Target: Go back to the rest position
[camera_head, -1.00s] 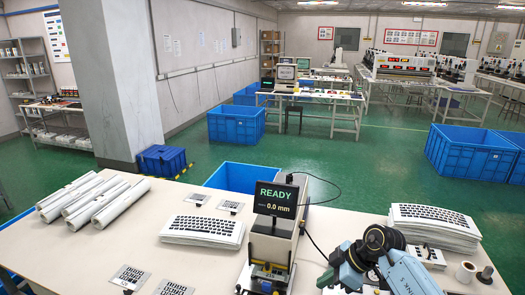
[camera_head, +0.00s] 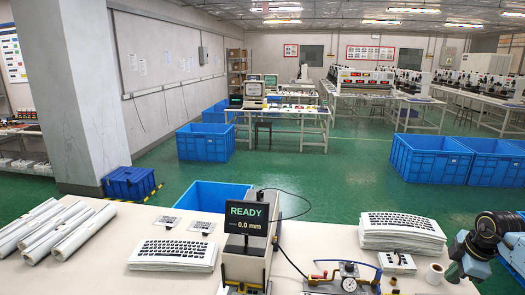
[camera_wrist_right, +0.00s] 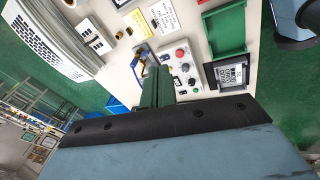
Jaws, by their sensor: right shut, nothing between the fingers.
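My right arm (camera_head: 484,245) comes in at the right edge of the head view, above the table's right end and beside the roll of tape. Its fingertips cannot be made out there. In the right wrist view my right gripper (camera_wrist_right: 157,80) shows as dark green fingers, shut and empty, with the table beyond them. I see no contact with anything. My left gripper is not in view.
The pale table (camera_head: 110,270) holds white rolls (camera_head: 55,228), a keypad-film stack (camera_head: 172,255), a taller stack (camera_head: 402,230), a gauge reading READY 0.0 mm (camera_head: 247,218) and a regulator with tubing (camera_head: 348,278). A tape roll (camera_head: 434,273) lies near my arm. Blue crates (camera_head: 430,158) stand beyond.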

